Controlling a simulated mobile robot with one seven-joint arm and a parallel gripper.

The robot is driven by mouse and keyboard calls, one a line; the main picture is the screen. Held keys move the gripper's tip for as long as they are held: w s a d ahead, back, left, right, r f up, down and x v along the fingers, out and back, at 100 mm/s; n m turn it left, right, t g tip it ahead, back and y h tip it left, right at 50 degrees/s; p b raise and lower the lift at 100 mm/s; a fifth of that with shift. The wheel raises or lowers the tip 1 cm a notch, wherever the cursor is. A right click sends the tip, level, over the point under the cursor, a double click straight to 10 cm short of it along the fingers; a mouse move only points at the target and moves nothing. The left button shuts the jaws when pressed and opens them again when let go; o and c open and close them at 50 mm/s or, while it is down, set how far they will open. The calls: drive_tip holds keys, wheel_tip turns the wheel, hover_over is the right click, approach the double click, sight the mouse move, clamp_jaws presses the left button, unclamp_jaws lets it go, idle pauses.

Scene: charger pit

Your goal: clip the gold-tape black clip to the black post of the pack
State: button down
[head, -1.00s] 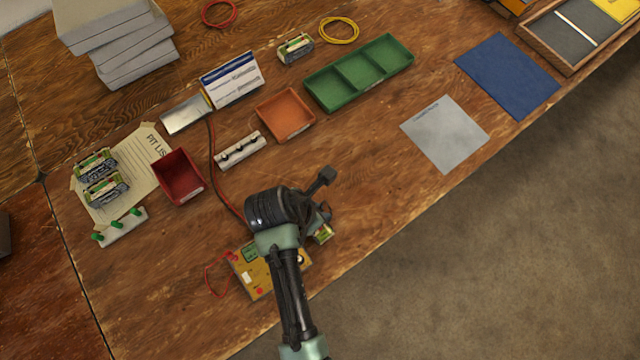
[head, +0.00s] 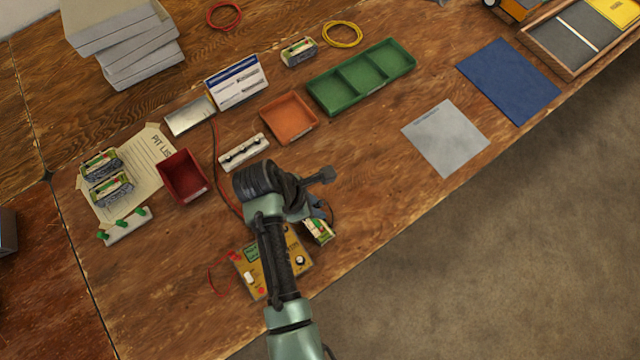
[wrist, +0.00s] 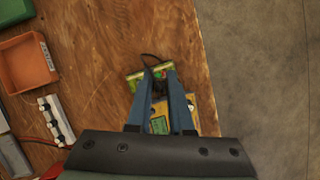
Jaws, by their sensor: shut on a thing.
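The pack (head: 319,231), with a green and cream top, lies at the table's front edge beside the yellow meter box. In the wrist view its green end (wrist: 135,81) shows just left of my fingertips. My gripper (head: 316,207) is over the pack, its blue fingers close together. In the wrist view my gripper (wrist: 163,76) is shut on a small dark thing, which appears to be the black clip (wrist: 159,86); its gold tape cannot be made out. A black lead loops beyond the fingertips. The pack's black post is hidden, so I cannot tell whether the clip touches it.
The yellow meter box (head: 262,277) sits partly under my arm. A white rack with dark clips (head: 243,151), a red bin (head: 182,177) and an orange tray (head: 288,117) stand behind. The table to the right is clear up to a grey sheet (head: 445,138).

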drive_tip(key=shift+w+a+f+m+g+y+b, duration=0.25)
drive_tip(key=shift+w+a+f+m+g+b, duration=0.45)
drive_tip(key=shift+m, duration=1.55)
drive_tip(key=shift+w+a+f+m+g+y+b, duration=0.2)
drive_tip(key=shift+w+m+g+b, duration=0.25)
drive_tip(key=shift+m+g+b, duration=1.2)
drive_tip(key=shift+w+a+f+m+g+y+b, duration=0.1)
drive_tip(key=shift+w+a+f+m+y+b, duration=0.3)
drive_tip(key=shift+m, duration=2.4)
drive_tip(key=shift+w+a+f, duration=0.1)
drive_tip(key=shift+w, duration=0.05)
drive_tip(key=shift+f+b, duration=2.6)
drive_tip(key=shift+f, duration=0.75)
drive_tip(key=shift+f, duration=0.25)
drive_tip(key=c, duration=0.7)
unclamp_jaws()
drive_tip(key=shift+c, duration=0.2)
